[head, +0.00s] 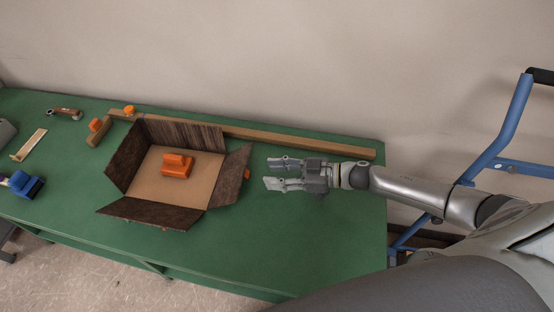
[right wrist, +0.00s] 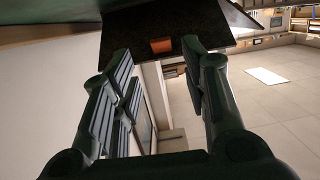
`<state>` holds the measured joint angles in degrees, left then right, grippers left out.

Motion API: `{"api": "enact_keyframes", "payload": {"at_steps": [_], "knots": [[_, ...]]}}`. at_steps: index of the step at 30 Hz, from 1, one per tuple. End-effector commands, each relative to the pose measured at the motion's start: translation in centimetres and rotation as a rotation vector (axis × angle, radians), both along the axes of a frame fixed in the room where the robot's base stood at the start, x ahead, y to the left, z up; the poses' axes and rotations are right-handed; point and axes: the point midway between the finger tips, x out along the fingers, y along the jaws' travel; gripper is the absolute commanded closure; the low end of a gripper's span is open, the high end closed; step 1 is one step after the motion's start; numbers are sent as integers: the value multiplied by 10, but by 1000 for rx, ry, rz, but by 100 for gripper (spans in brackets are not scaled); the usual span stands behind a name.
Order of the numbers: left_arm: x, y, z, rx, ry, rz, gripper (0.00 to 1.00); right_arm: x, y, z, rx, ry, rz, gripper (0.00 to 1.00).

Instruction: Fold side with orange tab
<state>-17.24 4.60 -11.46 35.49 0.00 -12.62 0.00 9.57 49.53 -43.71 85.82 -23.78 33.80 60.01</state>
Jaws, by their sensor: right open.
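An open cardboard box (head: 150,185) with dark brown flaps stands on the green table. Its flaps stick up or lean outward. The right flap (head: 231,175) carries a small orange tab (head: 247,174) on its outer side. The tab also shows in the right wrist view (right wrist: 161,45), on the dark flap (right wrist: 195,22), ahead between my fingers. An orange object (head: 177,166) lies inside the box. My right gripper (head: 267,173) is open and empty, just right of the tab and apart from it. My left gripper is not in view.
A long wooden bar (head: 290,138) lies along the back of the green table (head: 270,240). Orange pieces (head: 94,125), a brown-handled tool (head: 65,112) and a blue object (head: 22,184) lie at left. A blue metal frame (head: 500,135) stands at right. The table's front right is clear.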

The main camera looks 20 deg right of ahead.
Motion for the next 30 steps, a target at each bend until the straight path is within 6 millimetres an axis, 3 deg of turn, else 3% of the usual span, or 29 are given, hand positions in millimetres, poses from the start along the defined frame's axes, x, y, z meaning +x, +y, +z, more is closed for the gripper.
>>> {"api": "enact_keyframes", "payload": {"at_steps": [22,30], "knots": [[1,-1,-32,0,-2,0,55,42,69,-20,0,-1,0,59],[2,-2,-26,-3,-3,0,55,43,68,-17,0,0,-1,59]]}}
